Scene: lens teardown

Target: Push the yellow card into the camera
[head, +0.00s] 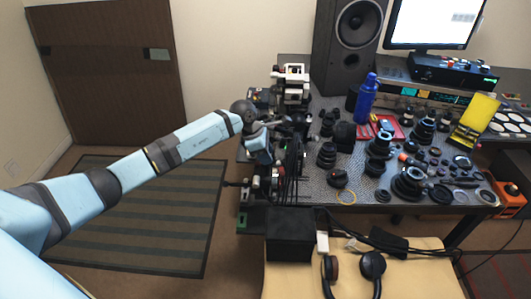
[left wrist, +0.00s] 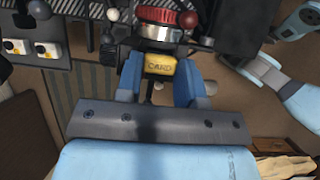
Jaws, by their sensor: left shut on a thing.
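The yellow card (left wrist: 160,68), marked "CARD", is between the two blue fingers of my left gripper (left wrist: 161,80) in the left wrist view. The gripper is shut on it. Just beyond the card is a dark device with a silver ring and a red ring (left wrist: 165,17), which may be the camera. I cannot tell whether the card touches it or is inside a slot. In the head view my left gripper (head: 265,155) is at the left edge of the table, and the card there is too small or hidden to make out.
The table (head: 345,190) is crowded with dark lenses and rings. A blue bottle (head: 367,97), a speaker (head: 348,40) and a monitor (head: 435,22) stand at the back. A yellow panel (head: 475,120) stands at the right. A black box (head: 290,235) and headphones (head: 372,266) are in front.

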